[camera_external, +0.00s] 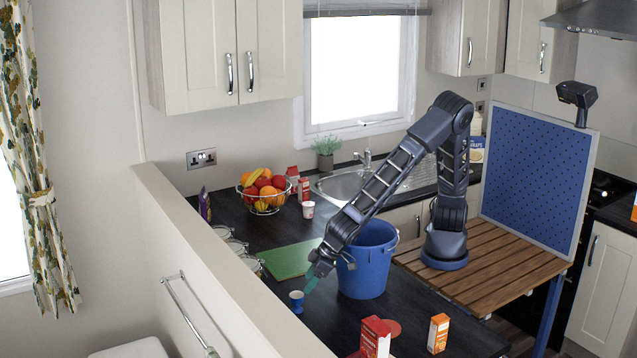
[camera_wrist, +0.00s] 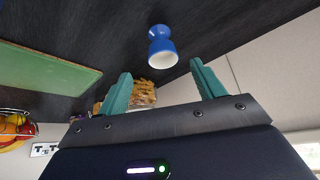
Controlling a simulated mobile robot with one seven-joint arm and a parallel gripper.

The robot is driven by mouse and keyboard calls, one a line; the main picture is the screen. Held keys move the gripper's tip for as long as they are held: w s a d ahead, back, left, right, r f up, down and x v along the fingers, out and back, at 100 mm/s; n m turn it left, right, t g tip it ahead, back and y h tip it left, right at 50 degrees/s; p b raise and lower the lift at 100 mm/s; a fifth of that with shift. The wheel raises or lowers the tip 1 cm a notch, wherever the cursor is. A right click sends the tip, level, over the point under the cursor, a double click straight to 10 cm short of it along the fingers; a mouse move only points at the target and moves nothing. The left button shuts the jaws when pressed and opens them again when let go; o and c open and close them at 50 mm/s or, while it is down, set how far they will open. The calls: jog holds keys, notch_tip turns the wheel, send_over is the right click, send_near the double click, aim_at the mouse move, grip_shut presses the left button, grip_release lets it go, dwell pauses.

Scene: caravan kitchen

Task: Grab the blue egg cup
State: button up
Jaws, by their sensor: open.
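The blue egg cup (camera_external: 297,302) stands on the dark counter near the low partition wall in the external view. In the wrist view the egg cup (camera_wrist: 161,47) shows a blue body and a pale hollow inside, beyond the fingertips and roughly between their lines. My gripper (camera_external: 312,278) is just to the upper right of the cup in the external view. In the wrist view my gripper (camera_wrist: 160,84) has its two green fingers spread wide apart, with nothing held between them.
A blue bucket (camera_external: 366,270) stands close beside my gripper and forearm. A green board (camera_external: 288,260) lies behind the cup. Glass jars (camera_external: 237,246) line the partition wall (camera_external: 200,265).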

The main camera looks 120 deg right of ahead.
aim_at(294, 301)
jog(key=x, duration=0.5)
jog(key=shift+w+x, duration=0.15)
jog(key=shift+x, duration=1.15)
jog(key=shift+w+x, duration=0.15)
jog(key=shift+x, duration=1.1)
jog(key=shift+a+r, duration=0.1)
jog(key=shift+r, duration=0.05)
jog(key=shift+c, duration=0.2)
jog(key=c, duration=1)
